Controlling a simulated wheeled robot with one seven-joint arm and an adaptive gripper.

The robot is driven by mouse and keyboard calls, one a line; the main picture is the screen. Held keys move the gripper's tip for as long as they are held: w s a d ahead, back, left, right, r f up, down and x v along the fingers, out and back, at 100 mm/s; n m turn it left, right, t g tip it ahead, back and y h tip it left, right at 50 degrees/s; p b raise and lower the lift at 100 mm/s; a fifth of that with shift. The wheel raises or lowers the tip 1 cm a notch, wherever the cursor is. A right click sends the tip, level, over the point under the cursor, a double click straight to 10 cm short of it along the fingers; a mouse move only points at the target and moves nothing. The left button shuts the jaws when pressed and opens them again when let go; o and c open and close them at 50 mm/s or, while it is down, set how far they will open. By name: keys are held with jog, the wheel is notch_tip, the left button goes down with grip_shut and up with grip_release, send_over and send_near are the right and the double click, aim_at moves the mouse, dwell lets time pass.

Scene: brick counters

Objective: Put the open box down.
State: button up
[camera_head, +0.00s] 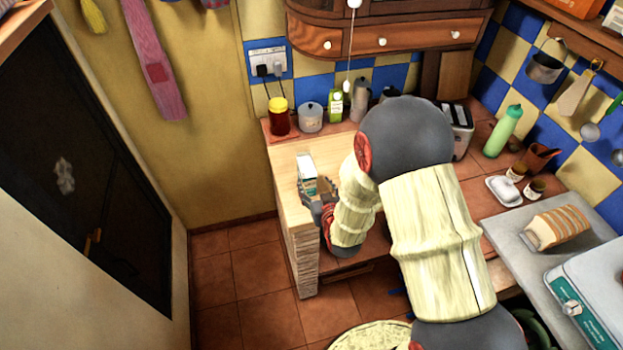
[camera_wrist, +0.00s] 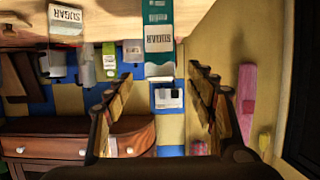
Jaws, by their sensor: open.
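The open box (camera_head: 306,172), a white and teal carton, stands upright on the left end of the wooden counter (camera_head: 292,205). In the upside-down wrist view the box (camera_wrist: 159,38) shows a "SUGAR" label and lies beyond and between my fingers. My gripper (camera_wrist: 163,78) is open, with a finger on each side and visible gaps to the box there. In the head view my gripper (camera_head: 318,194) is right at the near side of the box and hides its lower part. I cannot see the box's inside.
Bread (camera_head: 557,227) lies to the right. The counter left of the box is bare.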

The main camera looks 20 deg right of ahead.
jog(key=s+r+g, duration=0.2)
jog(key=s+r, duration=0.2)
jog(key=r, duration=0.4)
jog(key=s+r+g, duration=0.2)
jog(key=s+r, duration=0.1)
jog(key=r, duration=0.6)
jog(key=s+r+g, duration=0.2)
jog(key=s+r, duration=0.2)
jog(key=s, duration=0.7)
jog(key=s+r+g, duration=0.2)
jog(key=s+r, duration=0.2)
jog(key=s, duration=0.8)
jog(key=shift+s+r, duration=0.25)
jog(key=shift+r, duration=0.1)
notch_tip(320, 180, down, 5)
jog(key=b, duration=0.4)
jog(key=shift+r+b, duration=0.15)
jog(key=shift+b, duration=0.2)
